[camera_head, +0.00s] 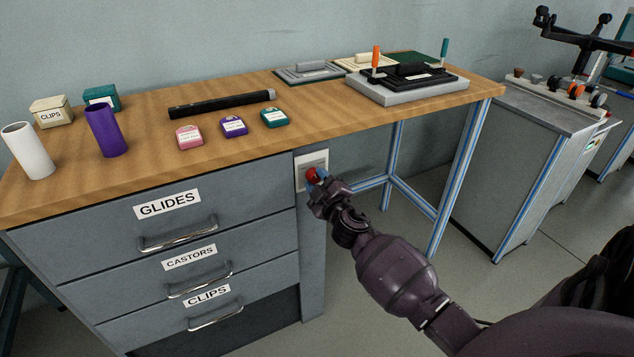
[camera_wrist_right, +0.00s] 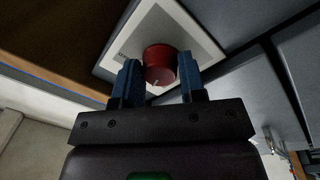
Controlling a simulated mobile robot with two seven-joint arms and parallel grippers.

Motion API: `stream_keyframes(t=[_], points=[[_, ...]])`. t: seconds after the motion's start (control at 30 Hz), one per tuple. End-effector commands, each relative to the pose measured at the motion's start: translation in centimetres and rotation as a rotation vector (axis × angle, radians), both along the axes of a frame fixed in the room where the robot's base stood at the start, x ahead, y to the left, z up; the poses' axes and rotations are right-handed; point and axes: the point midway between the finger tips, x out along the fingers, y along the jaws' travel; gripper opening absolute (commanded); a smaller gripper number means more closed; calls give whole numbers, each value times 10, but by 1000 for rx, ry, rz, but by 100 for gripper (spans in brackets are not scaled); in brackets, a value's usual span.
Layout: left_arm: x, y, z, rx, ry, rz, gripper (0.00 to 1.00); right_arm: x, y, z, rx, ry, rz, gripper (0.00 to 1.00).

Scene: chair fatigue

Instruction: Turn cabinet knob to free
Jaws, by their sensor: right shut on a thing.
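Print on the plate is too small to read. My left gripper is in neither view.
The cabinet (camera_head: 150,235) has drawers labelled GLIDES, CASTORS and CLIPS, all closed, with metal handles. The wooden worktop (camera_head: 330,120) above holds two cylinders, small boxes, coloured tags, a black bar and a grey tray (camera_head: 400,92). Blue table legs (camera_head: 455,175) stand right of my right gripper.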

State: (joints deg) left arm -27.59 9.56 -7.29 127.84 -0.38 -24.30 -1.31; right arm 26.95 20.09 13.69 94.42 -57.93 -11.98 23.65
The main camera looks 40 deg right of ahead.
Motion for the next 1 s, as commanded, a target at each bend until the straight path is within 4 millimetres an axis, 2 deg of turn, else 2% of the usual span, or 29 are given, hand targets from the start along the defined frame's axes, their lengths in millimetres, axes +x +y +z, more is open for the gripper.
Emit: stream_keyframes(t=[0.5, 1.0], points=[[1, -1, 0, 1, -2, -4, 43, -1, -1, 0, -380, 93, -1, 14], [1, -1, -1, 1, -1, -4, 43, -1, -2, 0, -483, 118, 0, 14]])
